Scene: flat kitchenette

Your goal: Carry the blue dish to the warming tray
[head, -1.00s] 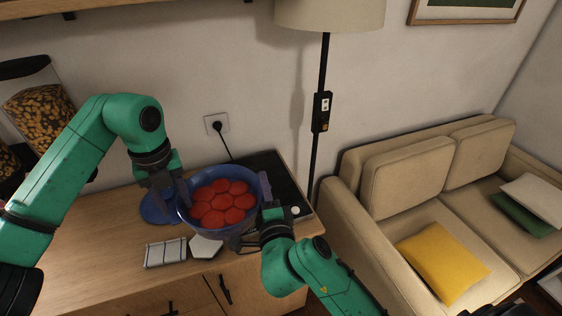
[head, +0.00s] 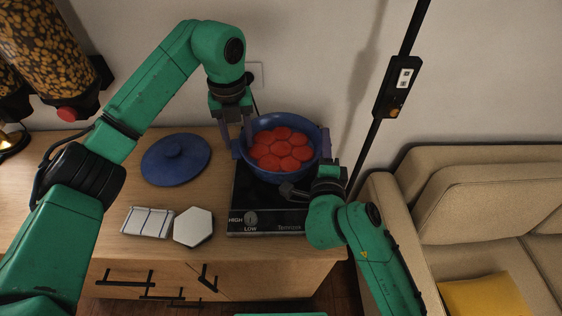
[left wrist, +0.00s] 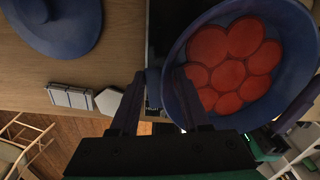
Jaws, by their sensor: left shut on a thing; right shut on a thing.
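The blue dish (head: 262,174) holds several red round pieces and is over the black warming tray (head: 262,219) in the head view. I cannot tell whether it touches the tray. My left gripper (head: 243,146) is shut on the dish's left side, and my right gripper (head: 318,166) is shut on its right side. In the left wrist view the dish (left wrist: 184,98) fills the upper right, with my left gripper (left wrist: 158,92) at its edge. The tray's front, with its HIGH/LOW knob (head: 251,218), is visible. Its back is hidden under the dish.
A blue lid (head: 176,160) lies on the wooden counter left of the tray. A lamp pole (head: 376,130) and a beige sofa (head: 450,200) stand to the right.

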